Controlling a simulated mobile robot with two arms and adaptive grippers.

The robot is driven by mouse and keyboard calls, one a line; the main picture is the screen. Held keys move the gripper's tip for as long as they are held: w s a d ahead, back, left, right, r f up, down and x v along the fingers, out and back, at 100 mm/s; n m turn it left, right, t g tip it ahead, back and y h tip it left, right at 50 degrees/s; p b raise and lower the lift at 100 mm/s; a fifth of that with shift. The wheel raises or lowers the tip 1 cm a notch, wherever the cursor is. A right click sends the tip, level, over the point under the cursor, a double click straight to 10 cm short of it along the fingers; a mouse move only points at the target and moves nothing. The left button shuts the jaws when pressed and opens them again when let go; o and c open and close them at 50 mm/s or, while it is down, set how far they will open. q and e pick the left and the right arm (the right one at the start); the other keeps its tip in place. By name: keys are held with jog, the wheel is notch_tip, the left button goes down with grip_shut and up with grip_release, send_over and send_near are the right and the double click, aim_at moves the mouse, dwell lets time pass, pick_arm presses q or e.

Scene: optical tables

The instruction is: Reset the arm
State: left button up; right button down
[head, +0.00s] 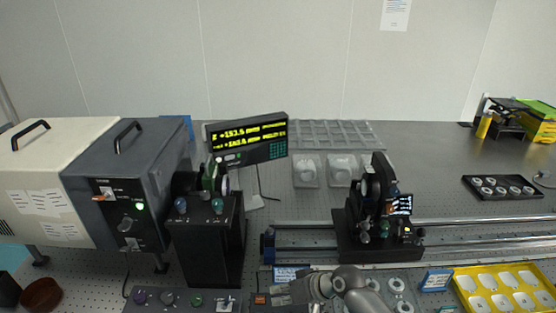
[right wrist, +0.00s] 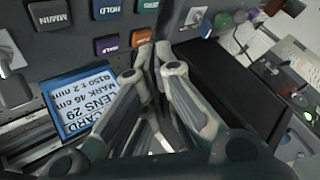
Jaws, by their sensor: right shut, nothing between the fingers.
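My right gripper (head: 272,296) is at the bottom middle of the head view, its grey arm coming in from the lower right. It is over the front control panel (head: 180,298). In the right wrist view the fingers (right wrist: 155,52) are together and empty, with their tips close to a dark panel (right wrist: 185,25) with coloured push-buttons; I cannot tell whether they touch it. A blue-framed card (right wrist: 90,100) with printed lens data lies left of the fingers. My left gripper is in neither view.
A lamp housing (head: 130,190) and a black stand (head: 208,245) are at the left. A carriage (head: 375,245) sits on long rails to the right. A yellow tray (head: 456,275) is at lower right. A lit display (head: 248,138) stands behind.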

jog(key=s+d+f+h, duration=0.2)
jog(key=s+d, duration=0.2)
jog(key=s, duration=0.9)
jog(key=s+d+r+m+h, duration=0.1)
jog(key=s+d+r+h, duration=0.15)
jog(key=s+d, duration=0.55)
jog(key=s+d+r+m+h, duration=0.1)
jog(key=s+d+r+h, duration=0.1)
jog(key=s+d+h, duration=0.4)
notch_tip(320, 180, down, 29)
jog(key=s+d+g+y+b, duration=0.1)
jog(key=s+d+y+b, duration=0.1)
jog(key=b, duration=0.2)
jog(key=s+d+f+g+b, duration=0.1)
jog(key=s+f+b, duration=0.1)
jog(key=s+f, duration=0.6)
jog(key=s+d+f+b, duration=0.2)
jog(key=s+f, duration=0.7)
jog(key=f, duration=0.4)
jog(key=shift+f+g, duration=0.2)
jog(key=shift+g, duration=0.2)
